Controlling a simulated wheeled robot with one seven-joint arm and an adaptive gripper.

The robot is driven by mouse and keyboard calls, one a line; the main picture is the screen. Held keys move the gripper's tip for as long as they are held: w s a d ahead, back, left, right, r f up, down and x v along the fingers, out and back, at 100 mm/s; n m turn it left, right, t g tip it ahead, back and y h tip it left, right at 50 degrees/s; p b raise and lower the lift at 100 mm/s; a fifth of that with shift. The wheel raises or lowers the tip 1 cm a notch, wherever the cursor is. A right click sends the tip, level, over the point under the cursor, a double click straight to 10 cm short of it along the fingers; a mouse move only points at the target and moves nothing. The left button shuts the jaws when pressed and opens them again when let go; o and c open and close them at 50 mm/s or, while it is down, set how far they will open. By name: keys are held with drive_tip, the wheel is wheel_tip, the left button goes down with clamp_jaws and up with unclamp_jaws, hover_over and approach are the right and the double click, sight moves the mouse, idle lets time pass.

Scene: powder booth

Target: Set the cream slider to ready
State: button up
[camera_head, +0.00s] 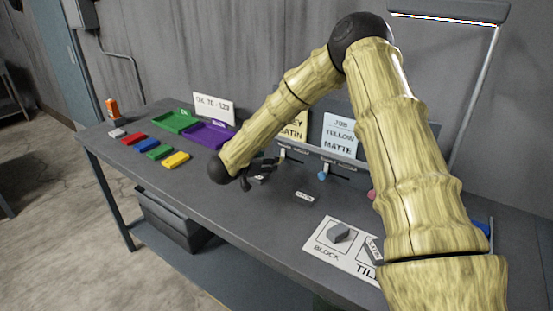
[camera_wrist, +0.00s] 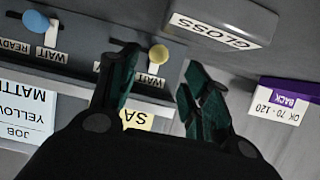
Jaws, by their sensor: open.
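The cream slider's round knob (camera_wrist: 158,54) shows in the wrist view on a grey panel, above a label reading WAIT (camera_wrist: 152,79). In the head view the knob (camera_head: 282,153) is a small pale dot just right of my gripper (camera_head: 262,174). In the wrist view my gripper (camera_wrist: 161,62) is open with dark green fingers, one on each side of the knob in the picture. Nothing is held. I cannot tell whether a finger touches the knob. The left finger hides part of the slider's track and labels.
A blue knob (camera_wrist: 36,20) on the same panel has READY and WAIT labels. A grey block marked GLOSS (camera_wrist: 226,20) is near the right finger in the wrist view. Green (camera_head: 178,121) and purple (camera_head: 208,136) trays and several coloured blocks lie left. A BLOCK/TILE mat (camera_head: 340,258) lies in front.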

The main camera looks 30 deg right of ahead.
drive_tip(key=p+x, duration=0.1)
drive_tip(key=x, duration=0.5)
drive_tip(key=shift+d+f, duration=0.2)
drive_tip(key=shift+d, duration=0.2)
clamp_jaws()
